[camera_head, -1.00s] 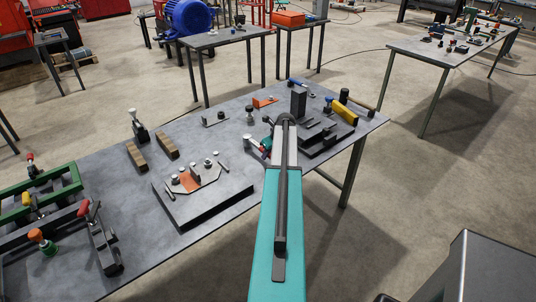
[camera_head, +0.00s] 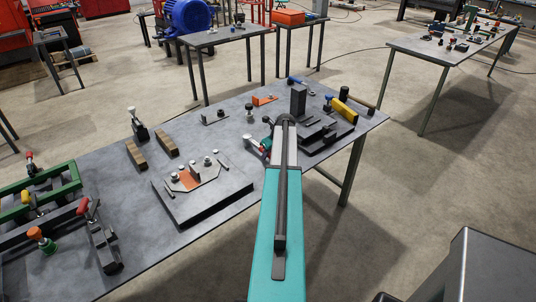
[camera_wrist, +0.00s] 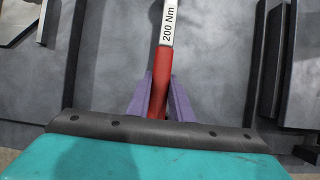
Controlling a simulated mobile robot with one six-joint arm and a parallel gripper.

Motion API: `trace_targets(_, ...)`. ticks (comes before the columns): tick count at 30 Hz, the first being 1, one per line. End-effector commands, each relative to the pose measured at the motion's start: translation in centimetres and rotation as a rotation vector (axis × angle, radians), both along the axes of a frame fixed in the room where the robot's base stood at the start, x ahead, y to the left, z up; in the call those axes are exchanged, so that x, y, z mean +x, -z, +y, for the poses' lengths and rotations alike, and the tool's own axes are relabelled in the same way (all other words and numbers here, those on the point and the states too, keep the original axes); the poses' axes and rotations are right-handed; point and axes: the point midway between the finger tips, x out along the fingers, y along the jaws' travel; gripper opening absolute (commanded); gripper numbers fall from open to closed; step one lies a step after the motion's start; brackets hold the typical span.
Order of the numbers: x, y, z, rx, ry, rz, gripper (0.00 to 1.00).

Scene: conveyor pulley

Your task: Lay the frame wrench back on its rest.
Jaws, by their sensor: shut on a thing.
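In the wrist view the frame wrench (camera_wrist: 164,66) has a red grip and a pale shaft marked "200 Nm". My gripper (camera_wrist: 159,97) has its two purple fingers closed on either side of the red grip. The shaft points up the picture, and its far end is out of view. Grey tabletop shows beneath it; I cannot tell how high it is held. In the head view my arm hides most of the gripper and wrench over the table's right half. I cannot pick out the wrench's rest with certainty.
The grey workbench (camera_head: 85,170) carries a plate with an orange part (camera_head: 188,180) left of my arm. A dark stepped block (camera_head: 316,137) and a yellow-handled tool (camera_head: 344,111) stand close right. A green frame (camera_head: 62,180) is far left.

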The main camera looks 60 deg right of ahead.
Motion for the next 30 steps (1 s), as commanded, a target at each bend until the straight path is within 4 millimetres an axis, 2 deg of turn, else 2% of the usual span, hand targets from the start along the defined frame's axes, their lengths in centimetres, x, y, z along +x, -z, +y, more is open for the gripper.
trace_targets(11,0.0,0.1,0.0,0.000,0.000,-0.001,0.00)
trace_targets(12,0.0,0.1,0.0,0.000,0.000,-0.001,0.26)
trace_targets(15,0.0,0.1,0.0,0.000,0.000,-0.001,0.41)
trace_targets(23,-0.1,0.2,0.0,0.001,0.000,0.002,0.41)
trace_targets(30,-0.4,-0.8,0.2,0.000,0.000,0.001,0.41)
